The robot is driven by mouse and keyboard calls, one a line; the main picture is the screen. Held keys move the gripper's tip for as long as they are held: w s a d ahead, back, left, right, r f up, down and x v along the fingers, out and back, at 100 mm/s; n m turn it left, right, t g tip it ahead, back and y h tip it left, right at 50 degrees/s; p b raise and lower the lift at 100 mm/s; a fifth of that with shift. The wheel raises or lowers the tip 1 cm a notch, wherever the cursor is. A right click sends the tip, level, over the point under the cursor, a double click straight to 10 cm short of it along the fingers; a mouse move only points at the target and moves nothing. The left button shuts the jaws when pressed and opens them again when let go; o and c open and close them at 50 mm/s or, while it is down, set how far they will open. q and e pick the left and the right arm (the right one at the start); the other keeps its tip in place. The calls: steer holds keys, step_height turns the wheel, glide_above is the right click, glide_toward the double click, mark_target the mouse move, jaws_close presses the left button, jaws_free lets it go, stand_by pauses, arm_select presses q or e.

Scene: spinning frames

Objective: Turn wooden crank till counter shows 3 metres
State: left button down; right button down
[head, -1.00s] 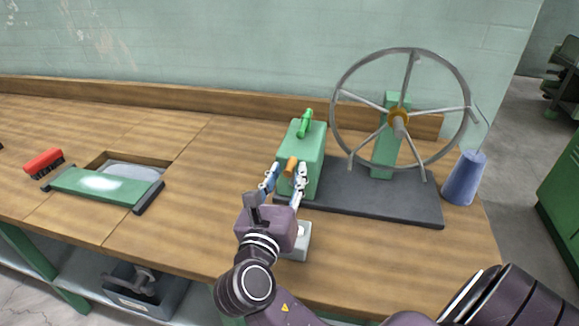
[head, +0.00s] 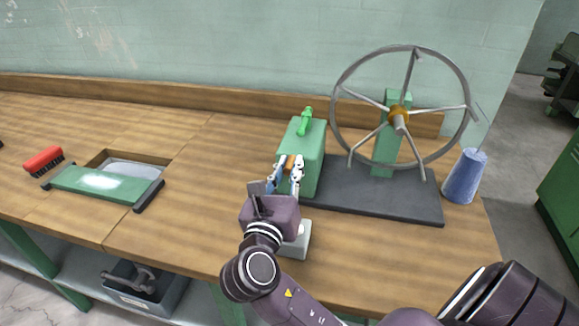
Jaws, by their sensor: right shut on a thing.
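The wooden crank handle (head: 290,161) shows as a small orange-brown piece at the front of a green box (head: 310,158). My right gripper (head: 287,167) is shut on this handle, its fingers on either side and hiding much of it. The rest of the crank is hidden. The large grey spoked wheel (head: 357,136) stands upright on a green post (head: 388,157), right of the box. I cannot make out a counter reading. My left gripper is not in view.
The box and post stand on a dark base plate (head: 400,205). A green lever (head: 306,116) tops the box. A blue-grey cone (head: 465,177) stands at right, a small grey block (head: 299,240) by my wrist.

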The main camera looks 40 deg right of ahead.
steer(key=shift+s, duration=0.1)
steer(key=shift+s+d+m+p, duration=0.25)
steer(key=shift+s+m+p, duration=0.05)
steer(key=shift+m+p, duration=0.55)
steer(key=shift+s+d+f+m+p, duration=0.2)
steer(key=shift+s+d+m, duration=0.15)
steer(key=shift+m, duration=0.55)
steer(key=shift+s+d+f+m+p, duration=0.25)
steer(key=shift+s+m, duration=0.1)
steer(key=shift+m, duration=0.5)
steer(key=shift+s+d+f+m+p, duration=0.15)
steer(key=shift+s+d+m, duration=0.2)
steer(key=shift+m, duration=0.55)
steer(key=c, duration=1.8)
jaws_free()
steer(key=shift+c, duration=0.2)
